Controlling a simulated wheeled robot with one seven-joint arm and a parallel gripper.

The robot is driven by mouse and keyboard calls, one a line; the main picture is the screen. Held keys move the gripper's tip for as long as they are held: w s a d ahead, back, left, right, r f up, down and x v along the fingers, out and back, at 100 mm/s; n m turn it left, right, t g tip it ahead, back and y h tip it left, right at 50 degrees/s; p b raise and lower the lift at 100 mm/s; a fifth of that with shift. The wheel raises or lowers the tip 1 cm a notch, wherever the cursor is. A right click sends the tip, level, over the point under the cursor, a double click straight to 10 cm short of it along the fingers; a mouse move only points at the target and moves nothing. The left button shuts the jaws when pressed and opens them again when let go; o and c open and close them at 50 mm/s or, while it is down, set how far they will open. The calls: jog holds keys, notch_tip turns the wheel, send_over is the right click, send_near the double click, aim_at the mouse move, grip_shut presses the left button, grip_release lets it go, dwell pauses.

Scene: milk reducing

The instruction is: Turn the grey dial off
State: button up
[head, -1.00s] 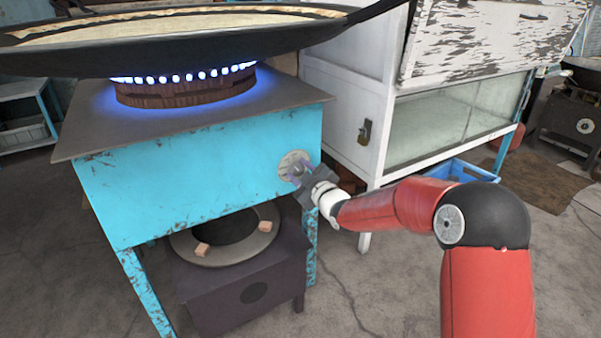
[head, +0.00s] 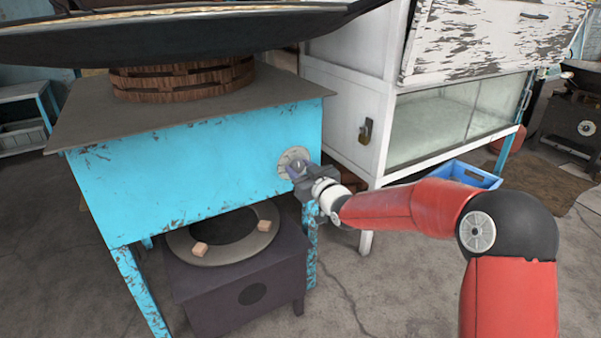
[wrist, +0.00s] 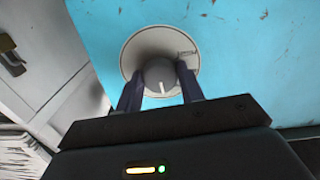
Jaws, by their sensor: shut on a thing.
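The grey dial (wrist: 160,76) sits on a pale round plate (head: 294,160) on the blue front panel of the stove (head: 200,165). In the wrist view its white mark points down and slightly right. My gripper (wrist: 160,84) is shut on the dial, one finger on each side of it. In the head view my gripper (head: 299,173) reaches the dial from the right and partly hides it. No flame shows at the burner (head: 182,78) under the large dark pan (head: 190,38).
A white glass-fronted cabinet (head: 385,110) stands close to the right of the stove. A blue crate (head: 470,174) is on the floor behind my arm. A low dark stove (head: 240,290) sits beneath. Open floor lies at the front right.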

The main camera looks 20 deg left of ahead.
jog(key=shift+m, duration=0.9)
jog(key=o, duration=1)
jog(key=v, duration=0.7)
jog(key=shift+s+d, duration=0.25)
jog(key=shift+s, duration=0.05)
